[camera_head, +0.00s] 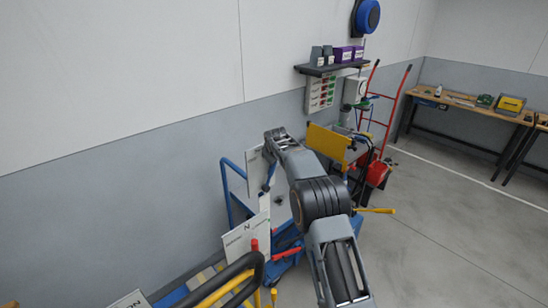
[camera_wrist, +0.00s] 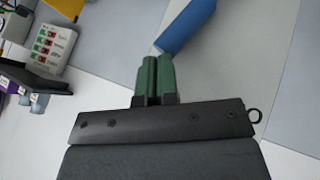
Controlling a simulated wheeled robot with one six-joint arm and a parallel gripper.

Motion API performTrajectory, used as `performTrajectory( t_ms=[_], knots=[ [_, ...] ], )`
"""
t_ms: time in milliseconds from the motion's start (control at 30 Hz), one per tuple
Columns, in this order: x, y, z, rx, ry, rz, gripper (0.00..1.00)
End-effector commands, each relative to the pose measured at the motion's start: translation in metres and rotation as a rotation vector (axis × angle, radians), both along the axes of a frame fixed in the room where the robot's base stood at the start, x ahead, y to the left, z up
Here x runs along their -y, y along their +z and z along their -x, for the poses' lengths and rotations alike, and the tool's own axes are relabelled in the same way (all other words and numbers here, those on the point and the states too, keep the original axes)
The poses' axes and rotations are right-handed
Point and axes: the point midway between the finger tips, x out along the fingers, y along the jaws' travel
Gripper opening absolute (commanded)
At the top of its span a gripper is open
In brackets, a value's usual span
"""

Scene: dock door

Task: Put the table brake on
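A blue wheeled table (camera_head: 229,195) with a tubular push handle stands by the wall, partly behind my arm. A lever with a red grip (camera_head: 286,253) sticks out low near it, and a yellow-handled lever (camera_head: 375,210) sticks out to the right. I cannot tell which of these, if either, is the table brake. In the wrist view my gripper (camera_wrist: 152,70) has its two green fingers together, with nothing visible between them. A blue bar (camera_wrist: 187,24) shows just beyond the fingertips; contact cannot be told.
White panels with lettering (camera_head: 246,238) stand beside the table. A yellow-and-black rail (camera_head: 232,280) is in the near foreground. A wall shelf (camera_head: 332,68) with boxes hangs behind. A red hand truck (camera_head: 384,110) stands right of it. Floor at right is clear before the workbench (camera_head: 470,106).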

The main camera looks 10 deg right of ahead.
Motion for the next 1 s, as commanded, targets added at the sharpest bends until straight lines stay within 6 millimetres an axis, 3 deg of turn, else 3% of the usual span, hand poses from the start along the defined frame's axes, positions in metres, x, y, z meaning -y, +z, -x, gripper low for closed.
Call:
performTrajectory(
  t_ms=[167,400,500,700,1000],
  knots=[
    [-0.002,-0.001,0.003,-0.007,-0.001,0.002,0.00],
    [-0.021,0.023,0.020,0.002,-0.008,0.002,0.00],
    [-0.005,0.041,0.025,0.005,-0.014,0.000,0.00],
    [0.005,0.074,0.036,0.004,-0.003,0.001,0.00],
    [0.021,0.102,0.046,0.002,-0.003,0.001,0.00]
  ],
)
